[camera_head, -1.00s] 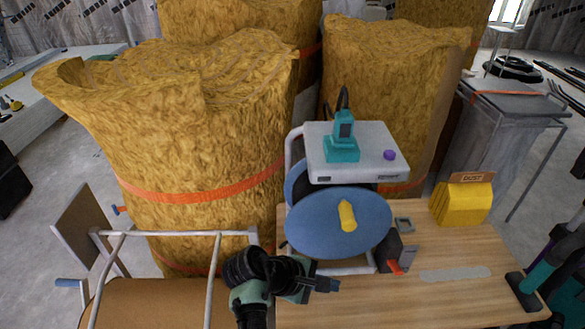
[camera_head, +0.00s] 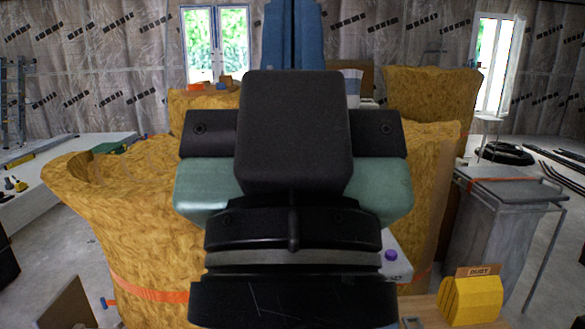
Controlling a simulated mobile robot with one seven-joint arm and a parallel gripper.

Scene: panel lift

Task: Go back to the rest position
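My gripper (camera_head: 294,25) stands raised, close to the camera, in the middle of the view. Its black and green body fills the centre. Two blue fingers point up side by side at the top edge, with hardly any gap between them, and appear shut with nothing held. Their tips are at or beyond the picture's edge. The white machine (camera_head: 396,262) with a purple knob is mostly hidden behind my wrist. Its blue disc and yellow handle are hidden.
Large yellow fibrous rolls (camera_head: 150,240) with orange straps stand left and right behind my gripper. A yellow dust box (camera_head: 472,300) sits on the wooden workbench (camera_head: 425,306) at lower right. A grey bin (camera_head: 490,235) stands beyond it. Open floor shows at far left.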

